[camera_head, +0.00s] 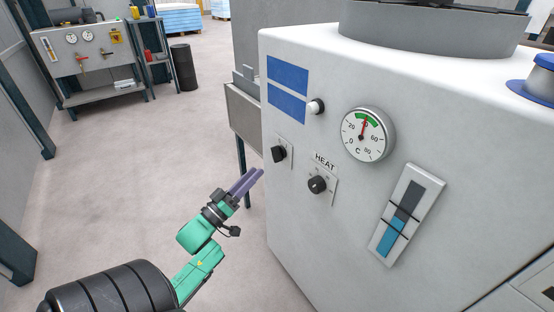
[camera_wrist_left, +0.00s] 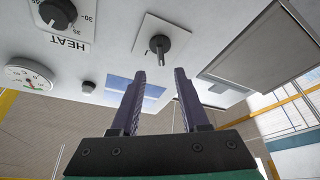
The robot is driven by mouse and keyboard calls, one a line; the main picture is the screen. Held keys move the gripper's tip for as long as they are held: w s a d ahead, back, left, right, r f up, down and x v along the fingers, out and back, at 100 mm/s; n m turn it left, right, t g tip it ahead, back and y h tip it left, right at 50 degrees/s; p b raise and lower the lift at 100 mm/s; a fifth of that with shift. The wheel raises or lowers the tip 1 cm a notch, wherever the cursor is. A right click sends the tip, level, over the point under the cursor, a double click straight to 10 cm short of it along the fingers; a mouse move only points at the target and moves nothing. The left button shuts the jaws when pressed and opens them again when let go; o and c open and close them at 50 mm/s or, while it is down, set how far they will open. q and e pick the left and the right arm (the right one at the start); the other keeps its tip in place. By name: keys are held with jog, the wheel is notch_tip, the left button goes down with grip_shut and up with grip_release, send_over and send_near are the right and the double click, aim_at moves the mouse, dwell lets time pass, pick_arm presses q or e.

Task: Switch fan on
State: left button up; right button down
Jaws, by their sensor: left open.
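My left gripper (camera_head: 256,173) is open and empty, with purple fingers, just left of and below the knob in the head view. It also shows in the left wrist view (camera_wrist_left: 160,74), with a gap to the knob. My right gripper is not in view.
A HEAT knob (camera_head: 317,184), a round dial gauge (camera_head: 366,134), a white button (camera_head: 316,106) and a blue level gauge (camera_head: 405,218) share the front. A grey ring (camera_head: 430,35) tops the cabinet. A grey box (camera_head: 242,113) adjoins on the left. The floor (camera_head: 130,190) left is clear.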

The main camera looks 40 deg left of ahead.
aim_at(273, 156)
pick_arm(q)
jog(key=x, duration=0.8)
jog(key=shift+f, duration=0.15)
grip_shut()
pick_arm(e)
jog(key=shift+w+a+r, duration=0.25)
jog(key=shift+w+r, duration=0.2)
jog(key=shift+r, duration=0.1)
